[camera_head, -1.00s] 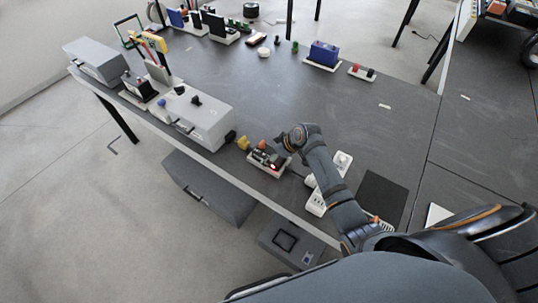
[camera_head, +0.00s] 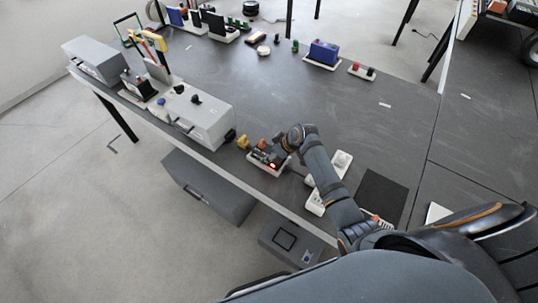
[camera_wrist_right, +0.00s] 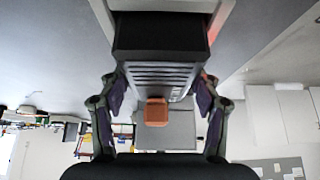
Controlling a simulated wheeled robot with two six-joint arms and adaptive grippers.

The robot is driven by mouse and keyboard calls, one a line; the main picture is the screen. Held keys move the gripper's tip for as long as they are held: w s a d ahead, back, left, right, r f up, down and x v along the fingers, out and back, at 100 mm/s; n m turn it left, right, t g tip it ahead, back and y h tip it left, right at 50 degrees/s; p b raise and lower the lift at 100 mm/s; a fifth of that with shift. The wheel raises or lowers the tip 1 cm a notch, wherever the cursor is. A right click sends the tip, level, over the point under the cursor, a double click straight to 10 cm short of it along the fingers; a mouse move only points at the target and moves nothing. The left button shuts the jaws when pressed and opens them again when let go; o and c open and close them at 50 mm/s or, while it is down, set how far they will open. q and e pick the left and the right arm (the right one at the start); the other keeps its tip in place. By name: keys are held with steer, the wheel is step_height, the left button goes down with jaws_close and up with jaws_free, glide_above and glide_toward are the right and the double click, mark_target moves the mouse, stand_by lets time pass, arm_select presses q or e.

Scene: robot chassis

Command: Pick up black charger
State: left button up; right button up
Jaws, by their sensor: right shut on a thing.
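The black charger (camera_wrist_right: 160,38) fills the upper middle of the right wrist view, with a grey ribbed face toward the camera. My right gripper (camera_wrist_right: 160,88) has one finger on each side of it and is shut on it. In the head view my right gripper (camera_head: 277,154) is at the white holder (camera_head: 262,167) near the table's front edge. The arm hides part of the charger there, and a small red light shows beside it. I cannot tell whether the charger is clear of its holder. My left gripper is not in view.
A white power strip (camera_head: 316,202) and a dark mat (camera_head: 381,200) lie right of the gripper. A yellow object (camera_head: 243,142) and a grey box (camera_head: 203,119) stand to its left. The table's middle (camera_head: 335,108) is largely clear.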

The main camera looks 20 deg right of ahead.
steer(key=shift+r, duration=0.25)
step_height(320, 180, up, 2)
steer(key=shift+w+r+b, duration=0.15)
steer(key=shift+b, duration=0.5)
steer(key=v, duration=0.2)
steer(key=s+v, duration=0.1)
steer(key=v, duration=0.5)
steer(key=shift+s+a, duration=0.3)
steer(key=shift+s, duration=0.1)
steer(key=s+d+r, duration=0.3)
steer(key=s, duration=0.5)
steer(key=shift+r+b, duration=0.3)
